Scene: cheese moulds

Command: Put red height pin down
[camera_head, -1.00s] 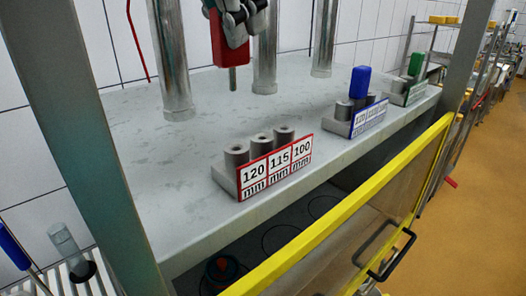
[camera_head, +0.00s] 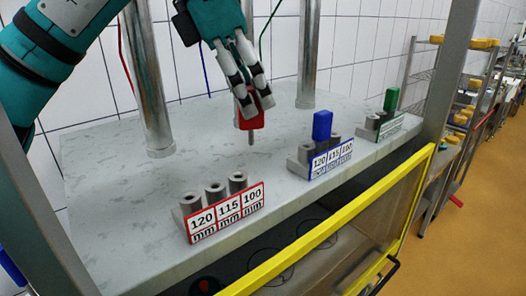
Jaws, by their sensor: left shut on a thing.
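The red height pin (camera_head: 248,113) has a red block handle and a grey metal tip pointing down. My left gripper (camera_head: 252,101) is shut on its handle and holds it upright above the grey table, behind the red-labelled holder. The red-labelled holder (camera_head: 224,213) has three grey sockets in a row, marked 120, 115 and 100 mm. All three sockets show open, empty holes. The pin is apart from this holder. My right gripper is not in view.
A blue-labelled holder (camera_head: 331,158) with a blue pin (camera_head: 322,125) stands to the right. Beyond it is a green-labelled holder (camera_head: 388,129) with a green pin (camera_head: 391,99). Metal columns (camera_head: 147,90) rise from the table (camera_head: 110,220). A yellow-edged guard (camera_head: 345,222) runs along the front.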

